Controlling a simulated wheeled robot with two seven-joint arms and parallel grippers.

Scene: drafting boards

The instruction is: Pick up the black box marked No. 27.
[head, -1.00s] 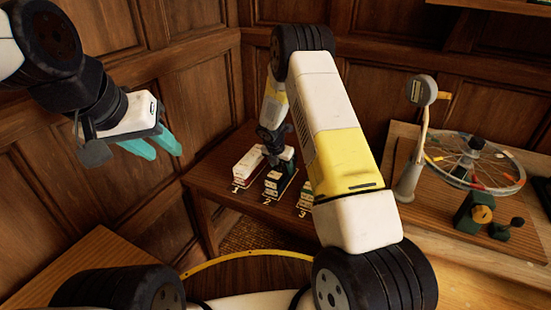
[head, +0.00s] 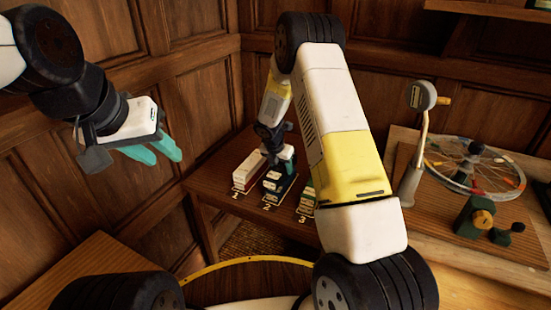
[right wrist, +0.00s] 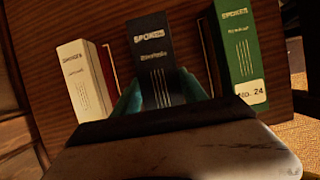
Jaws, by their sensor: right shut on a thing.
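A black box (head: 271,184) with pale labels is at the spot marked 2 on the dark wooden table. In the right wrist view the black box (right wrist: 163,60) shows "SPOKES" lettering; no number can be read on it. My right gripper (head: 284,160) is shut on this box from above, with a teal finger (right wrist: 127,104) at each side. I cannot tell whether the box is clear of the table. My left gripper (head: 155,150) is open and empty in the air at the left, far from the boxes.
A white and red box (head: 250,165) stands at spot 1. A green box (right wrist: 237,55) labelled No. 24 is at spot 3. A bench (head: 455,215) at the right holds a spoked wheel (head: 470,165) and a gauge stand (head: 415,150). Panelled walls close the back.

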